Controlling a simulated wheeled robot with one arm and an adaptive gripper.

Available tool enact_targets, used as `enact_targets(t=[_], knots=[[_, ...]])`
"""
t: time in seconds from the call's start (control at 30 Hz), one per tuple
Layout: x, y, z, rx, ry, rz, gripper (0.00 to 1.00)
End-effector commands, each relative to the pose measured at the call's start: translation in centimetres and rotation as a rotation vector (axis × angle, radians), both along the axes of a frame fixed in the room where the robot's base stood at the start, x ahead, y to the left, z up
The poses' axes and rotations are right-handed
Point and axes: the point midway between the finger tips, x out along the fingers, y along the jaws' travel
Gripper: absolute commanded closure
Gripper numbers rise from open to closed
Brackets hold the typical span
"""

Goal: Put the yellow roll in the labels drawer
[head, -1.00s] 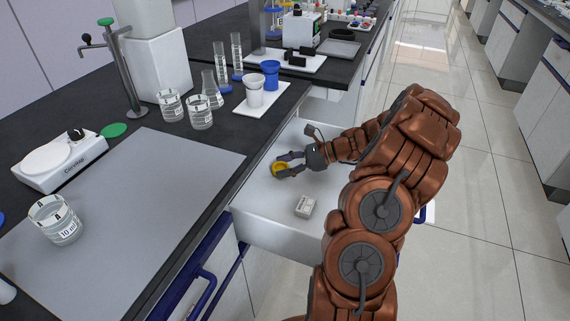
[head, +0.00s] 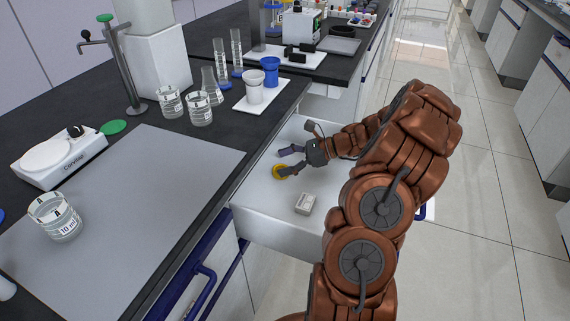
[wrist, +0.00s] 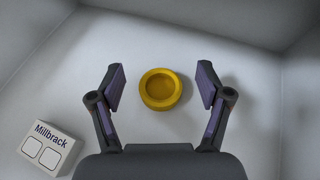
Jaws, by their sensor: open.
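The yellow roll (head: 280,172) lies on the floor of the open white drawer (head: 262,222). In the wrist view the yellow roll (wrist: 161,89) sits between my two spread fingers, with a gap on each side. My gripper (head: 284,161) is open inside the drawer, close to the roll; in the wrist view my gripper (wrist: 161,88) holds nothing. A small white box (head: 305,204) lies in the same drawer, nearer the front of the picture. In the wrist view this box (wrist: 48,147) reads "Millbrack".
The black bench (head: 150,110) runs along the drawer's left side. On it are a balance (head: 62,160), several glass beakers, and a white tray (head: 262,95) with a white and a blue cup. The aisle floor (head: 470,220) on the right is clear.

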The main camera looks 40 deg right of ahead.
Motion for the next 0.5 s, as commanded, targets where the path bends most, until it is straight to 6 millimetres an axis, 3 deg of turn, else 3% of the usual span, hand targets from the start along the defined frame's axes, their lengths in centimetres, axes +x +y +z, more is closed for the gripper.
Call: enact_targets(t=[0.5], knots=[[-3.9, -5.1, 3.2, 0.001, -0.001, -0.001, 0.23]])
